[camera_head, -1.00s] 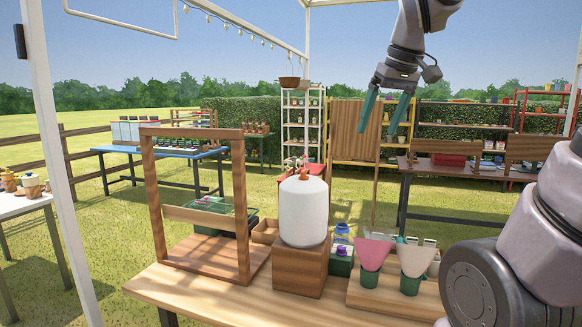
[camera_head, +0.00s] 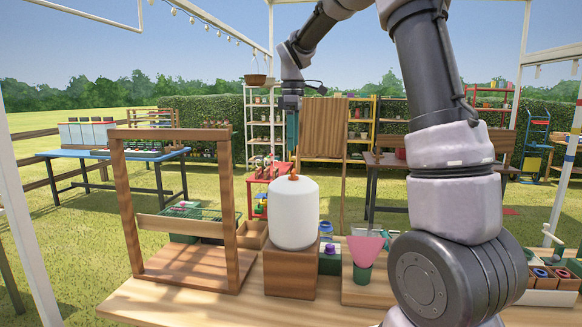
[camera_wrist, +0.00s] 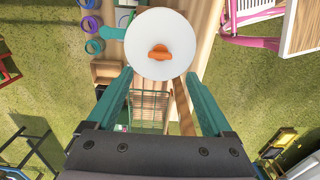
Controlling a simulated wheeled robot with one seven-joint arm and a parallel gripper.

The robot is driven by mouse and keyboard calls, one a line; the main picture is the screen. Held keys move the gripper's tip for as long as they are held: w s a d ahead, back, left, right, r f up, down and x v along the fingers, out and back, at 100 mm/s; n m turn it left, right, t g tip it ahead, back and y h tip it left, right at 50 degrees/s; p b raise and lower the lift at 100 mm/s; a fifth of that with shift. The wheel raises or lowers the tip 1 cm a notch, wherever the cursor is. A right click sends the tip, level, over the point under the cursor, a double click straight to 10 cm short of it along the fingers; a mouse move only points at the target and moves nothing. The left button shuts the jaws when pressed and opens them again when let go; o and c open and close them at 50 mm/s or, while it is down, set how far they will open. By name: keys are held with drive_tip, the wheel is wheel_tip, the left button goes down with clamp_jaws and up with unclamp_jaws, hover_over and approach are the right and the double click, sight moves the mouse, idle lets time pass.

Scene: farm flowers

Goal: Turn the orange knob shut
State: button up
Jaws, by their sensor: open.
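The orange knob (camera_head: 294,176) sits on top of a white rounded tank (camera_head: 294,212), which stands on a wooden block (camera_head: 291,268). In the wrist view the knob (camera_wrist: 160,52) shows from above as a small orange bar near the middle of the white tank top (camera_wrist: 150,30), lying roughly left to right. My gripper (camera_head: 292,148) points down above the knob, apart from it. In the wrist view its two teal fingers (camera_wrist: 160,86) are spread wide and empty, with the knob ahead of them toward the picture's top.
A wooden frame (camera_head: 118,210) stands left of the tank. A pink funnel (camera_head: 366,248) and a purple-topped jar (camera_head: 327,230) stand to its right. A green wire basket (camera_head: 190,212) is behind the frame. The air above the tank is free apart from my gripper.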

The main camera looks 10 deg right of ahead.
sight(293, 170)
wheel_tip(293, 170, down, 8)
drive_tip(key=shift+f, duration=0.15)
idle(0.3)
clamp_jaws()
